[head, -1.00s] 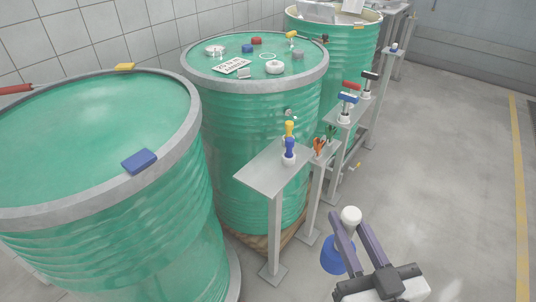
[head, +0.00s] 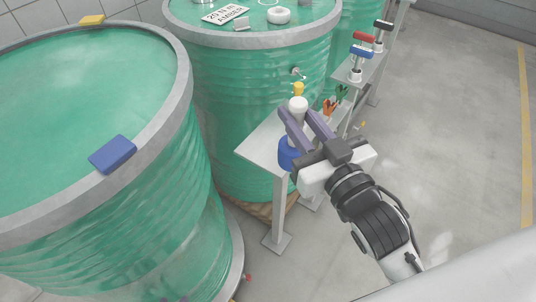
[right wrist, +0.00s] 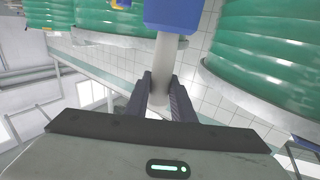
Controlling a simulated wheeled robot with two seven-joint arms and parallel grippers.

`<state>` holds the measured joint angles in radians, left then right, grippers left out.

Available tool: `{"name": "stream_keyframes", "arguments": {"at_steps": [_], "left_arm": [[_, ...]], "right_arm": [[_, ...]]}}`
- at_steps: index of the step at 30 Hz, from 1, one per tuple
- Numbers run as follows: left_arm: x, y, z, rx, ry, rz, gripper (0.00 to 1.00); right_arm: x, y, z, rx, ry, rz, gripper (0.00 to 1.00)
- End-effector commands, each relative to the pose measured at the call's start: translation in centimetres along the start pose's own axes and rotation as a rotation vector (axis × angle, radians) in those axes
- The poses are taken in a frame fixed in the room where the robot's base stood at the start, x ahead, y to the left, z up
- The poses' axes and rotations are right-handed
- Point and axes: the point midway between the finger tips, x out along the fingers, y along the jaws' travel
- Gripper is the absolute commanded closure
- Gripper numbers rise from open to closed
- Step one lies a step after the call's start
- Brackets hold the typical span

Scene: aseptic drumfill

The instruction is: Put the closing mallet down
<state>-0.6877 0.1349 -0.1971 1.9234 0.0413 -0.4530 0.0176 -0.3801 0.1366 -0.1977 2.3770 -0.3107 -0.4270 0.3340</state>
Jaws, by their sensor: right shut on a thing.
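The closing mallet, with a blue head (head: 288,156) and a pale handle (right wrist: 164,62), is in my right gripper (head: 304,114). The two fingers close around the handle. In the head view the blue head hangs below the fingers and the white handle end (head: 298,103) is above them. It overlaps the near grey stand plate (head: 256,148); I cannot tell whether it touches the plate. In the right wrist view (right wrist: 160,90) the fingers are shut on the handle, with the blue head beyond them. My left gripper is not in view.
A large green drum (head: 90,100) with a blue block (head: 112,154) on its rim stands left. Another green drum (head: 245,90) stands behind the plate. A yellow-topped tool (head: 298,88) shows behind the mallet. Red and blue handled tools (head: 361,50) stand further back. The right floor is clear.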

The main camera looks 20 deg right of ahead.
Motion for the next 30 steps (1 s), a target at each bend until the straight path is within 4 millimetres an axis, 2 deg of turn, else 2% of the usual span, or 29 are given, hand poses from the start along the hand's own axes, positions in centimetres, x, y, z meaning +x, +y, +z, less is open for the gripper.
{"name": "stream_keyframes", "arguments": {"at_steps": [1, 3, 9, 15, 19, 22, 30], "left_arm": [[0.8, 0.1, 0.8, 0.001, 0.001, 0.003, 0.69], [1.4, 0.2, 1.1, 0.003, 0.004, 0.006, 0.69], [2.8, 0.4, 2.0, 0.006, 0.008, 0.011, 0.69], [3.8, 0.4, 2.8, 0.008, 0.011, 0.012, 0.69], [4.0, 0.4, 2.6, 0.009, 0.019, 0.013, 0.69], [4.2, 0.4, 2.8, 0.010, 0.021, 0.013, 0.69], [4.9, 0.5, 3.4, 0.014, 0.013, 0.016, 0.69]], "right_arm": [[1.4, -0.3, -0.3, -0.007, 0.018, -0.022, 1.00], [2.9, -0.6, -0.6, -0.007, 0.017, -0.048, 1.00], [6.7, -1.2, -2.0, -0.005, 0.015, -0.114, 1.00], [9.0, -1.3, -3.5, -0.002, 0.012, -0.151, 1.00], [9.7, -1.2, -3.9, 0.000, 0.008, -0.160, 1.00], [9.8, -1.2, -3.1, 0.002, 0.004, -0.162, 1.00], [9.8, -1.2, 1.4, 0.004, 0.004, -0.162, 1.00]]}}
